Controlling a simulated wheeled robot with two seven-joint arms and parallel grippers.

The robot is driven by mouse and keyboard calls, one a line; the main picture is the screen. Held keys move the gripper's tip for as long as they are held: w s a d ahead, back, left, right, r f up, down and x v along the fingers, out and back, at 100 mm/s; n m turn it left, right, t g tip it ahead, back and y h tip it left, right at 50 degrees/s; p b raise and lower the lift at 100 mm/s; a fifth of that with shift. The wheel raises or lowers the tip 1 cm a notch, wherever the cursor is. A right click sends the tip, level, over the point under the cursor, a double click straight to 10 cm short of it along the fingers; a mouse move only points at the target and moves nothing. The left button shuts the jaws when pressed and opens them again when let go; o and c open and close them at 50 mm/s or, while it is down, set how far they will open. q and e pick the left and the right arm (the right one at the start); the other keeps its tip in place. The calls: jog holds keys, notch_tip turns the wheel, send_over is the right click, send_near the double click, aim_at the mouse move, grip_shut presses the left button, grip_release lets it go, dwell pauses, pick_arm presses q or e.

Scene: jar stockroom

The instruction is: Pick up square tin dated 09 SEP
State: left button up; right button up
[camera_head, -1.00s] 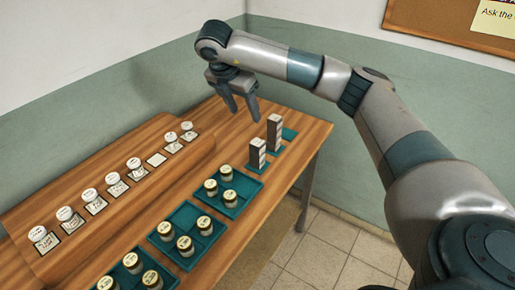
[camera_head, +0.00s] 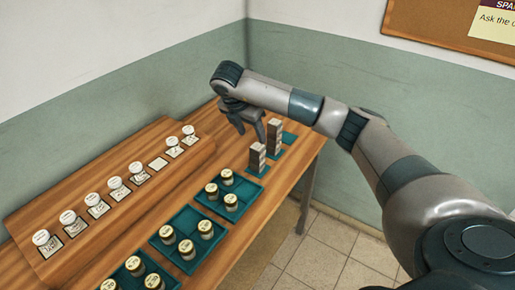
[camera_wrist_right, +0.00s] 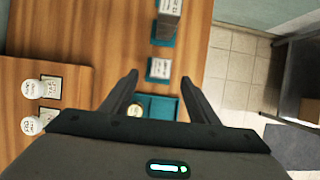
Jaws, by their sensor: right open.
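Two square-sided, light-and-dark banded columns stand on small teal mats at the far end of the table: a shorter one (camera_head: 257,158) and a taller one (camera_head: 274,135). Their date text is too small to read. In the right wrist view, the shorter one (camera_wrist_right: 158,69) shows a pale labelled top between my fingertips, and the taller one (camera_wrist_right: 169,22) is farther up. My right gripper (camera_head: 252,136) is open and empty, its fingers pointing down, close behind and above the shorter column. It also shows in the right wrist view (camera_wrist_right: 159,80). My left gripper is not in view.
Gold-lidded jars (camera_head: 227,176) stand in teal trays (camera_head: 245,207) along the table's front. White-lidded jars (camera_head: 136,168) line a raised wooden step (camera_head: 190,162), with cards beside them. Walls stand behind the table. Floor (camera_head: 335,235) is open at the right.

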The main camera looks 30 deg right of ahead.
aim_at(257, 147)
jog(key=shift+p+x, duration=0.45)
jog(key=shift+x, duration=1.15)
jog(key=shift+d+f+p, duration=0.2)
jog(key=shift+f+p, duration=0.4)
jog(key=shift+p, duration=0.25)
jog(key=p+x, duration=0.1)
jog(key=x, duration=0.1)
jog(key=shift+s+f+p, duration=0.1)
jog(key=shift+f+p, duration=0.3)
jog(key=shift+d+f, duration=0.15)
jog(key=shift+f, duration=0.45)
jog(key=c, duration=1.1)
